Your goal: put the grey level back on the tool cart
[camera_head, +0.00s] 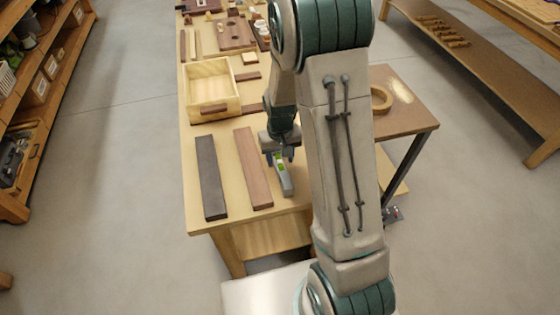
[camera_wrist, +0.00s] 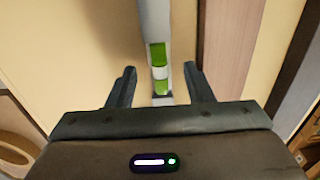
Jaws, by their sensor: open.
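The grey level (camera_head: 286,183) with green vial parts lies on the wooden bench (camera_head: 222,136) near its front right. In the wrist view the level (camera_wrist: 156,22) runs up from between the fingers. My gripper (camera_head: 280,152) is open over the level's far end. In the wrist view the gripper (camera_wrist: 161,86) has one finger on each side of the level, with gaps between; contact does not show. A brown-topped stand (camera_head: 416,112) right of the bench may be the tool cart; my arm hides part of it.
A dark plank (camera_head: 211,178) and a reddish-brown plank (camera_head: 253,168) lie left of the level. An open wooden box (camera_head: 210,108) stands behind them. A wooden ring (camera_head: 381,99) rests on the stand. Shelves (camera_head: 40,90) stand at the left, with clear floor between.

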